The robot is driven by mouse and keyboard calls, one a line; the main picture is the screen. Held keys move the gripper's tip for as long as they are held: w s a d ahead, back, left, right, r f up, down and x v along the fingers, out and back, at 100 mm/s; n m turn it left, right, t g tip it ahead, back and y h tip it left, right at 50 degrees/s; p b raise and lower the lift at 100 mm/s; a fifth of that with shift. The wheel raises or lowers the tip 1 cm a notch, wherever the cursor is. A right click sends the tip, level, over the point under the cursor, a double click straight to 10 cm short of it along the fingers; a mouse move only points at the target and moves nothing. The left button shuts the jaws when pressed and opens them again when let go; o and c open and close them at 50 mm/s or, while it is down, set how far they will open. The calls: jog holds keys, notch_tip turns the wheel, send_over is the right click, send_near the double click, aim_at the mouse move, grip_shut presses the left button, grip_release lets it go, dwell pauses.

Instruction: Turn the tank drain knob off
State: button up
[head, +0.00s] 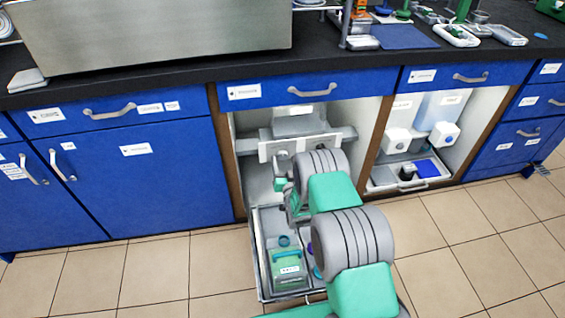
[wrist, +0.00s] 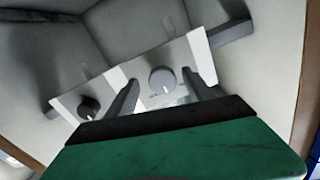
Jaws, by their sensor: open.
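A white control panel (wrist: 125,85) with two round knobs fills the middle of the wrist view. A light knob (wrist: 162,80) is near its centre, and a dark knob (wrist: 88,108) is at its left. I cannot read any label that tells which is the tank drain knob. My gripper (wrist: 160,77) is open, with one finger on each side of the light knob in the picture. I cannot tell whether the fingers touch it. In the head view the panel (head: 300,146) shows inside the open cabinet, partly behind my arm, and its knobs cannot be made out.
The open cabinet has a brown right side post (head: 377,140). A pulled-out tray (head: 262,270) with a green container (head: 288,270) lies below my arm. A second open bay at the right holds white-capped containers (head: 443,136). Tiled floor is free at the left.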

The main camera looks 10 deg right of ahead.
jog(key=shift+w+a+r, duration=0.1)
jog(key=shift+w+r, duration=0.1)
jog(key=shift+w, duration=0.4)
jog(key=shift+f, duration=0.1)
grip_shut()
